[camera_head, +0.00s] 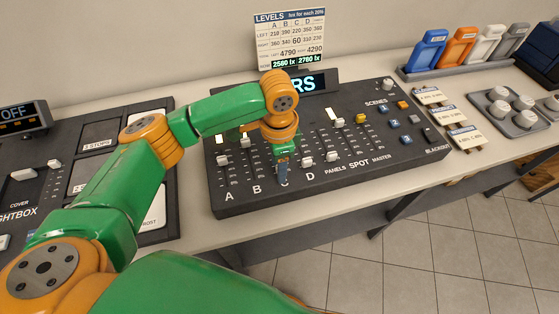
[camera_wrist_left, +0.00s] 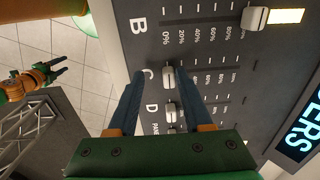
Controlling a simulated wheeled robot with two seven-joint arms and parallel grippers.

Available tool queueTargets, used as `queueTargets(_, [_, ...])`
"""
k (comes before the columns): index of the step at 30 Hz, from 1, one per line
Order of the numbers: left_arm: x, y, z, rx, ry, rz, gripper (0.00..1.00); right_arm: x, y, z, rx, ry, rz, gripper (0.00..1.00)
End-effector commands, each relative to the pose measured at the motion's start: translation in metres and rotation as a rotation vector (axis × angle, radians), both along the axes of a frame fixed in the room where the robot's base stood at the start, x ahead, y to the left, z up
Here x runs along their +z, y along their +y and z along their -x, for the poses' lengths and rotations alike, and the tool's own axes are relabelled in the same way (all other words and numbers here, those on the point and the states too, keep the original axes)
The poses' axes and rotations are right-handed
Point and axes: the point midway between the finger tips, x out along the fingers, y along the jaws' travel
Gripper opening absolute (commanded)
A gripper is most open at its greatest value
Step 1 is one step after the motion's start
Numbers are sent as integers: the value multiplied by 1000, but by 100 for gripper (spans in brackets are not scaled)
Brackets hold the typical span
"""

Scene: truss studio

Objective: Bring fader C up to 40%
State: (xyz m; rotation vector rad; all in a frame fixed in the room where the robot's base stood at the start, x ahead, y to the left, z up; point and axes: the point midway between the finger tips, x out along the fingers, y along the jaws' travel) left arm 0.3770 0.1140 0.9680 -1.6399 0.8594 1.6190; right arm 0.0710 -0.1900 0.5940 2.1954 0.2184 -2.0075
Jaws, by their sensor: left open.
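The fader board (camera_head: 235,205) lies on the bench with columns lettered A to D. My left gripper (camera_head: 283,178) points down over column C and hides its knob in the head view. In the left wrist view, the pale fader C knob (camera_wrist_left: 168,78) sits near the 0% end of its scale, between the two blue fingers of my open left gripper (camera_wrist_left: 160,75). No grip on it shows. My right gripper (camera_wrist_left: 58,72) appears at the left of the wrist view, well away from the board, with its fingers apart.
Fader B's knob (camera_wrist_left: 255,18) stands far up its track. Fader D's knob (camera_head: 307,162) and the panels knob (camera_head: 333,155) are close beside column C. A levels sign (camera_head: 289,38) stands behind the board. Coloured blocks (camera_head: 428,50) and a knob tray (camera_head: 512,110) are at the right.

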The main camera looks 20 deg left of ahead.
Motion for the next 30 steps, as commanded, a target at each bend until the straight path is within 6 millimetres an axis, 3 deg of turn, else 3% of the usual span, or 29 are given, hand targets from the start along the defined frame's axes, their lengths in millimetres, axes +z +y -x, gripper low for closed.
queueTargets(7, [-3,0,0,0,-1,0,50,0,0,-8,0,-16,-1,50])
queueTargets(12, [-3,0,0,0,-1,0,4,1,1,-10,0,-19,-2,50])
queueTargets(13, [-3,0,0,0,-1,0,0,1,1,-10,0,-19,-2,50])
queueTargets(30, [-2,0,0,0,-2,1,0,1,1,-8,-1,-17,-3,50])
